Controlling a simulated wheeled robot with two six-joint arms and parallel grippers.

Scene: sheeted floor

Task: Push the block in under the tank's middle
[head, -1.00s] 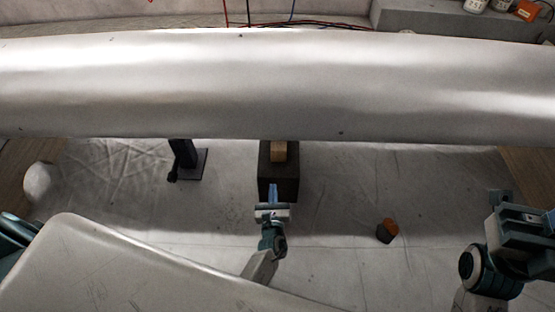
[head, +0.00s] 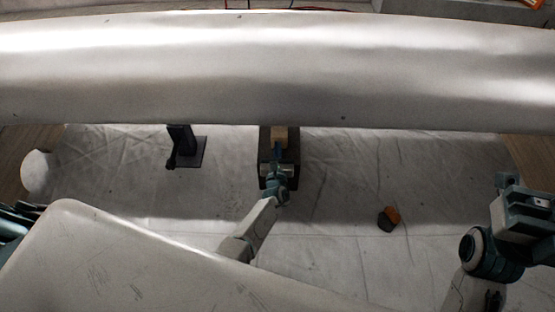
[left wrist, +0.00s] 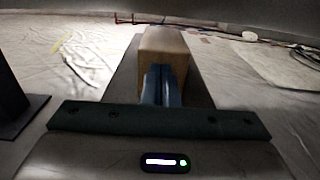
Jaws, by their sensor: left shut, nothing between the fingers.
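The tank (head: 270,70) is a large pale cylinder lying across the head view. The block (head: 279,134) is light wood and sits on a dark slab (head: 265,172); its far part is hidden by the tank's lower edge. In the left wrist view the block (left wrist: 163,48) stands straight ahead on the slab. My left gripper (head: 277,151) is shut and empty, its blue fingers pointing at the block's near face. The fingertips (left wrist: 163,72) overlap that face; I cannot tell whether they touch. My right gripper (head: 530,203) is at the right edge; its jaws are unclear.
A dark stand (head: 183,147) with a flat foot is left of the slab. A small dark and orange object (head: 389,219) lies on the sheet to the right. A pale panel (head: 110,260) covers the lower left. Cables (left wrist: 285,45) run at the back right. Sheet between is clear.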

